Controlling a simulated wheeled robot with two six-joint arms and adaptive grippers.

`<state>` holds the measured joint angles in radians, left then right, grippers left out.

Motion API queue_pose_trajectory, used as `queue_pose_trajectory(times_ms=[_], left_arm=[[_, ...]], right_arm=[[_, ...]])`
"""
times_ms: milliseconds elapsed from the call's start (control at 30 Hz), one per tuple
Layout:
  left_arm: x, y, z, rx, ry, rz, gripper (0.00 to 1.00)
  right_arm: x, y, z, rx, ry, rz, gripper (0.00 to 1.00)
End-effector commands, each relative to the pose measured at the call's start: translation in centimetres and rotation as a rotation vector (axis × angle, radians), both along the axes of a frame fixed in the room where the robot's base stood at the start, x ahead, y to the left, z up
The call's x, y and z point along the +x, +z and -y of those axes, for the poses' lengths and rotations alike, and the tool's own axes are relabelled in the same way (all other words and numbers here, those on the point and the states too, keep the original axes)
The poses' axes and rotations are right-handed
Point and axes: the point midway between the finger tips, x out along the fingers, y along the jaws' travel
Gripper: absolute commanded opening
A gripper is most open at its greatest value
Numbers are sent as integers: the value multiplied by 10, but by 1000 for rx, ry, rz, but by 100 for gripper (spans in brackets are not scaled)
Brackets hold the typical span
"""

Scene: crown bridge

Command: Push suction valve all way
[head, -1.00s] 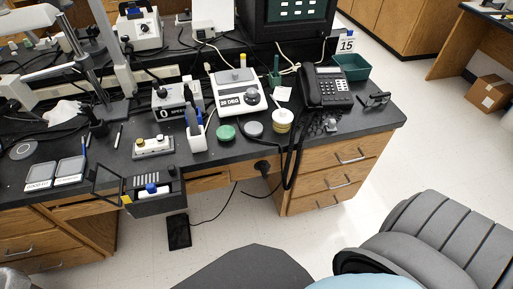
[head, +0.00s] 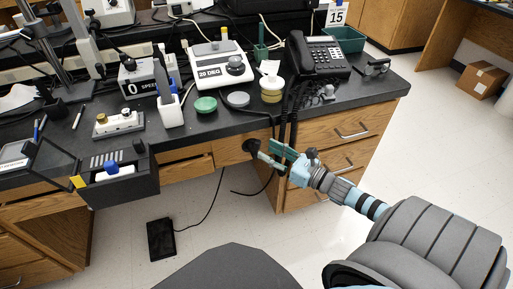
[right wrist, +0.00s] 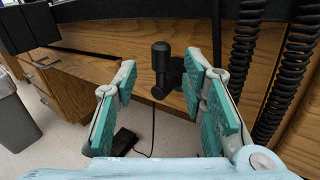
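A black valve (head: 252,146), which I take for the suction valve, sticks out from the wooden front just under the bench top's edge in the head view. In the right wrist view the valve (right wrist: 160,68) shows a dark upright knob with a side piece against the wood. My right gripper (head: 272,153) is close to its right side in the head view. In the right wrist view my right gripper (right wrist: 162,78) is open, its teal-padded fingers either side of the valve in the picture. No contact is clear. My left gripper is not in view.
Coiled black cords (right wrist: 285,75) hang close to the right of my right gripper. A phone (head: 318,55) sits on the bench above. A black foot pedal (head: 161,238) with a cable lies on the floor. A dark box (head: 120,180) hangs off the bench front at left.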

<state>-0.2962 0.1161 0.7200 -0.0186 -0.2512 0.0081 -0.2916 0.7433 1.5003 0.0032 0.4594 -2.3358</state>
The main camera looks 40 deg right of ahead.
Motion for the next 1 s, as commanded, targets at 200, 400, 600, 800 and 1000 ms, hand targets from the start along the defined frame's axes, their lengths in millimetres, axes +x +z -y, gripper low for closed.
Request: queue_pose_trajectory(times_ms=[200, 400, 600, 800, 1000], left_arm=[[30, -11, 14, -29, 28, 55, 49], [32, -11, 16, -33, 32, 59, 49], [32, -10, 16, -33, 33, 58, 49], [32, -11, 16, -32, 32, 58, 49], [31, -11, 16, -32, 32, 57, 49]], right_arm=[[43, -2, -11, 2, -1, 3, 38], [55, -1, -14, 3, -2, -2, 38], [55, -1, -14, 2, -2, -3, 38], [55, -1, -14, 1, -1, -3, 9], [54, -2, -14, 2, -1, -3, 0]])
